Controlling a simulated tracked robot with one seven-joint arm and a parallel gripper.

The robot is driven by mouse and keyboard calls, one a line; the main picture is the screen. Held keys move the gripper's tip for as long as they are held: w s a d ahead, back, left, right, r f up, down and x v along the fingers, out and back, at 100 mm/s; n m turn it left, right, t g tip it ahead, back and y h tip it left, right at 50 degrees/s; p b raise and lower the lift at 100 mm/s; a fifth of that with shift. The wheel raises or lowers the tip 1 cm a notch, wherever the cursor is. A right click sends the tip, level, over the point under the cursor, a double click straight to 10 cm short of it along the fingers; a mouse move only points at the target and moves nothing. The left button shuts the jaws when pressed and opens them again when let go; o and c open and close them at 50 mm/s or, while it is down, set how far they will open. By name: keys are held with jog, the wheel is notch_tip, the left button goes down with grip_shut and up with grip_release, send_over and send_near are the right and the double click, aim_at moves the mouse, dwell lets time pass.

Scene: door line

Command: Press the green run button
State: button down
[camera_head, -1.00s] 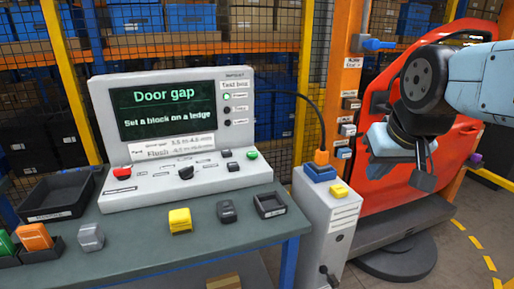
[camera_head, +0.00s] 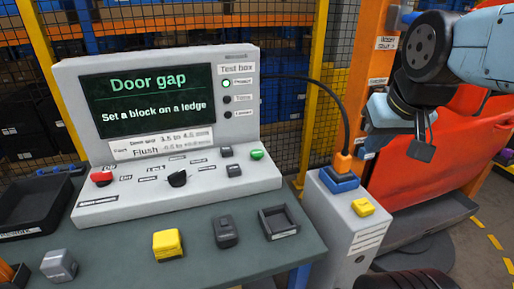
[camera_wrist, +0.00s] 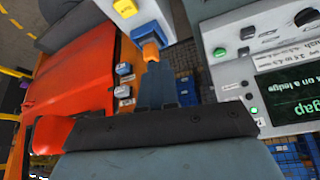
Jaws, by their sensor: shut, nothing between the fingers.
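The green button (camera_head: 257,154) sits at the right end of the sloped control panel of the grey test box (camera_head: 245,185). It also shows in the wrist view, a green round cap (camera_wrist: 219,52) left of the screen, uncovered. My gripper (camera_head: 424,151) is shut and empty. It hangs in the air to the right of the test box, in front of the red door (camera_head: 450,170), well apart from the button. The screen (camera_head: 150,100) reads "Door gap" and "Set a block on a ledge".
A red button (camera_head: 102,179) and black knob (camera_head: 177,179) share the panel. A yellow block (camera_head: 168,245), dark block (camera_head: 226,232) and small tray (camera_head: 279,222) sit on the bench. A grey cabinet (camera_head: 345,225) with an orange plug (camera_head: 343,162) stands between bench and door.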

jog(key=m+t+y, duration=0.3)
jog(key=m, duration=0.2)
send_over(259, 154)
notch_tip(259, 154, down, 12)
jog(key=shift+w, duration=0.2)
jog(key=shift+r, duration=0.1)
jog(key=shift+f, duration=4.4)
jog(key=shift+f, duration=0.1)
jog(key=shift+s+f, duration=0.1)
jog(key=shift+f, duration=0.15)
